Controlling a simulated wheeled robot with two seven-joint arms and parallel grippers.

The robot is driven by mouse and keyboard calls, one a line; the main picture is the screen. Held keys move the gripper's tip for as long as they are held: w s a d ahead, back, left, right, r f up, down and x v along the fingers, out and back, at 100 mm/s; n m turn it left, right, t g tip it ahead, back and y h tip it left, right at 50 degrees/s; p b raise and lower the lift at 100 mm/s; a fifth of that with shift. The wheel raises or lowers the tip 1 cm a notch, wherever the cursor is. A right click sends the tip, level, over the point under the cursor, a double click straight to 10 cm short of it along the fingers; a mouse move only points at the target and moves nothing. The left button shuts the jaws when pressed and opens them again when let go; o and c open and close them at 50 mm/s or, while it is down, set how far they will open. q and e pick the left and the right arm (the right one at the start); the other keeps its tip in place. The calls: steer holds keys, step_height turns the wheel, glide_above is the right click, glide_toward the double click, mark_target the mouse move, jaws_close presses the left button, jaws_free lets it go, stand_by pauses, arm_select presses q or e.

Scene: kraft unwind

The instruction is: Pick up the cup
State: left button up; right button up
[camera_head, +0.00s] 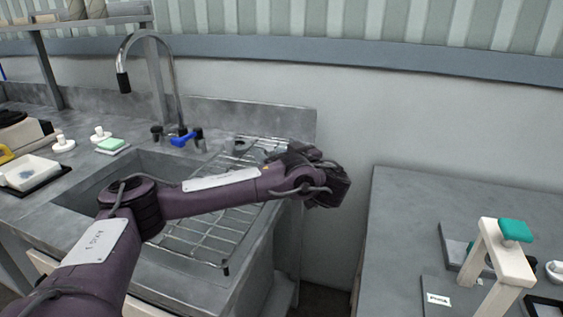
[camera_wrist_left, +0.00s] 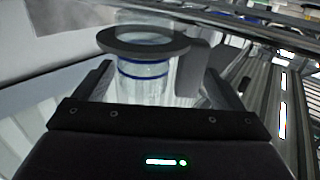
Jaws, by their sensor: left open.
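A clear cup (camera_wrist_left: 143,76) with a blue band shows in the left wrist view, with a wide dark grey ring (camera_wrist_left: 143,41) at its upper end in that picture. My left gripper (camera_wrist_left: 158,70) is open, with one finger on each side of the cup's body. Whether either finger touches the cup cannot be told. The cup's lower part is hidden behind the gripper body. In the head view my left gripper (camera_head: 330,186) is at the right end of the sink unit, over the rack's edge; its fingers are hard to make out there.
A wire drying rack (camera_head: 205,238) lies on the sink's right side, below my left arm. A tall faucet (camera_head: 168,75) stands behind the basin. A grey table (camera_head: 420,205) with a pale wooden stand (camera_head: 503,255) is on the right, across a gap.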

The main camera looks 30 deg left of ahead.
arm_select(q)
steer(key=shift+x, duration=0.95)
steer(key=shift+c, duration=0.2)
steer(key=c, duration=1.2)
steer(key=shift+c, duration=0.2)
